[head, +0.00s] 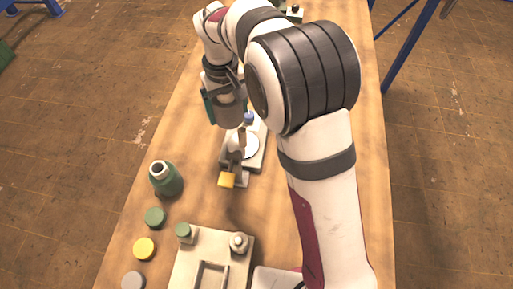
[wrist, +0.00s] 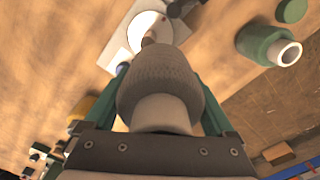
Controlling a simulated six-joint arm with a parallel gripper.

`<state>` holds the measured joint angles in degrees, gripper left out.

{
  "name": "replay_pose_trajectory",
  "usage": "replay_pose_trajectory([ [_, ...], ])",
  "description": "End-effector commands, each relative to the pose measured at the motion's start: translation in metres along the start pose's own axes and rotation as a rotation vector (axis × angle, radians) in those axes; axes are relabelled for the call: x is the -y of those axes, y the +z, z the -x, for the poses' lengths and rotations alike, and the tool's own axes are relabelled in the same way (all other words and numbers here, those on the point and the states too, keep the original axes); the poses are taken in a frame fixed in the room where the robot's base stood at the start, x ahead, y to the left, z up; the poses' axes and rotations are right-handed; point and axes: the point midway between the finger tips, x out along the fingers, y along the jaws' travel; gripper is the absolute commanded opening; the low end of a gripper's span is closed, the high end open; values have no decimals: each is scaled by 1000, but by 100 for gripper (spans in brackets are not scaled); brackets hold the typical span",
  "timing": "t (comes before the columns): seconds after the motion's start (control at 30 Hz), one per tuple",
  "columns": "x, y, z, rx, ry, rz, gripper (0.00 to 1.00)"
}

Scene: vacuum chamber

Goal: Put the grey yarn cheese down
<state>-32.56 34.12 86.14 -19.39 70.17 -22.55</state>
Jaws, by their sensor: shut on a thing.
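The grey yarn cheese (wrist: 155,80) is a textured grey-brown spool with a paler core. It sits between the green fingers of my gripper (wrist: 160,98), which is shut on it. In the head view my gripper (head: 221,92) holds the grey yarn cheese (head: 231,114) in the air above the table, just behind a pale plate with a white disc (head: 250,146). That disc also shows beyond the cheese in the wrist view (wrist: 139,23). The cheese partly hides the plate, and I cannot tell the exact gap beneath it.
A green yarn cheese (head: 168,183) stands left of the plate. Green (head: 155,217), yellow (head: 144,248) and grey (head: 133,281) discs lie in front of it. A pale fixture (head: 211,247) with knobs occupies the near table.

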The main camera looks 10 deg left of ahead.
Motion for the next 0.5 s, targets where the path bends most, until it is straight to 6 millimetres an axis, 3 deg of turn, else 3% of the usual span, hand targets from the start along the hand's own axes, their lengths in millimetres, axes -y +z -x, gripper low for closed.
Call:
replay_pose_trajectory([
  [0.3, 66, -47, -25, 1, 0, -1047, 25],
  [0.5, 92, -60, -35, 0, 1, -1460, 25],
])
